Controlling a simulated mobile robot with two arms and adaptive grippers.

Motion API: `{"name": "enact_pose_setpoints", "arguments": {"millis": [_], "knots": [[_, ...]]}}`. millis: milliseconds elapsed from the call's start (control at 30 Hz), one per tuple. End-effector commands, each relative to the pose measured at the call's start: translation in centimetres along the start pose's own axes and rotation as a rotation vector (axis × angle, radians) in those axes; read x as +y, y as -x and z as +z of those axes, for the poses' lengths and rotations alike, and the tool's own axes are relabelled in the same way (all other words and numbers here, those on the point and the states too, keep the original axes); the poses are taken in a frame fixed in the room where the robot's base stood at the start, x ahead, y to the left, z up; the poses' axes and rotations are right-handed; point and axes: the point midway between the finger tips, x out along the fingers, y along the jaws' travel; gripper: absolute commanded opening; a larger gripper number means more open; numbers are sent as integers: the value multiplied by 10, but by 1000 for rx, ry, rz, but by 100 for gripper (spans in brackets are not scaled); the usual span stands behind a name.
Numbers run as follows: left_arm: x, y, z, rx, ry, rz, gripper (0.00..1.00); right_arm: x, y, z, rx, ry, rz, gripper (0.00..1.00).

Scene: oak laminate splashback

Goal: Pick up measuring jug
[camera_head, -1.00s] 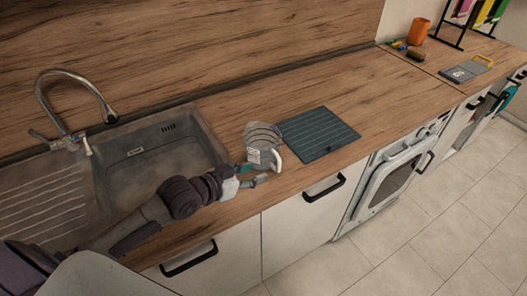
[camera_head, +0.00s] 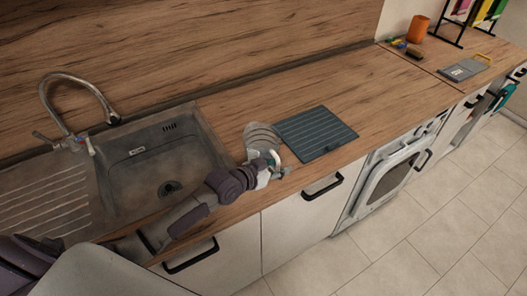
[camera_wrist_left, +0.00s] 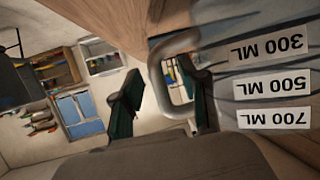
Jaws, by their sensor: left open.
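The measuring jug (camera_head: 262,137) is a grey, ribbed vessel standing on the wooden worktop, right of the sink. My left gripper (camera_head: 276,168) is at its front, by the handle, and partly covers the jug's lower part. In the left wrist view the jug's side (camera_wrist_left: 238,85) fills the right, with labels 300, 500 and 700 ML upside down. Its pale handle (camera_wrist_left: 158,78) lies between the two dark fingers of the open left gripper (camera_wrist_left: 162,95). One finger overlaps the handle's opening; contact cannot be told. My right gripper is not in view.
A dark ribbed board (camera_head: 316,134) lies close to the jug's right. The sink (camera_head: 150,150) with its tap (camera_head: 75,95) is to the left. The worktop's front edge runs just below the gripper. Free worktop (camera_head: 390,85) extends right, towards an orange cup (camera_head: 418,29).

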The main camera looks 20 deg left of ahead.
Motion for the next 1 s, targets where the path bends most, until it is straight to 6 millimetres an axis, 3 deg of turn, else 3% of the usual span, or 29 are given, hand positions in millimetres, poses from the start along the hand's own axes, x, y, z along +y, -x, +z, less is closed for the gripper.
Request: {"name": "enact_pose_setpoints", "arguments": {"millis": [100,367,1000], "knots": [[0,0,0,0,0,0,43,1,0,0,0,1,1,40],[0,0,0,0,0,0,0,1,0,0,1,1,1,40],[0,4,-9,4,-1,1,0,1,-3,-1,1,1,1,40]]}}
